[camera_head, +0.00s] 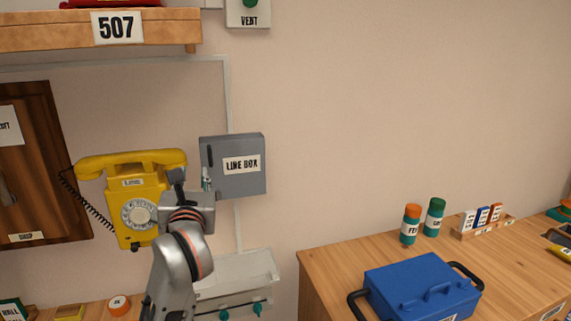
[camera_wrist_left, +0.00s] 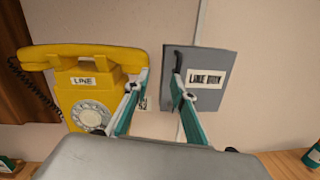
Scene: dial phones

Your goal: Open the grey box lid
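The grey box (camera_head: 252,183), labelled LINE BOX, is fixed to the wall right of the yellow phone, and its lid looks shut. A dark upright handle (camera_head: 210,156) is on the left side of its front. The box also shows in the left wrist view (camera_wrist_left: 215,110). My left gripper (camera_head: 192,180) is in front of the wall at the box's lower left. In the left wrist view my left gripper (camera_wrist_left: 161,90) has its fingers apart with nothing clearly between them. Its right finger overlaps the box's left part near the handle; contact cannot be told. My right gripper is not in view.
The yellow dial phone (camera_head: 131,185) hangs close to the left of my gripper, its cord (camera_head: 80,205) further left. A light grey wall shelf (camera_head: 245,272) with teal knobs is below. A blue case (camera_head: 415,290) stands on the wooden counter (camera_head: 330,262) at right. The wall right of the box is bare.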

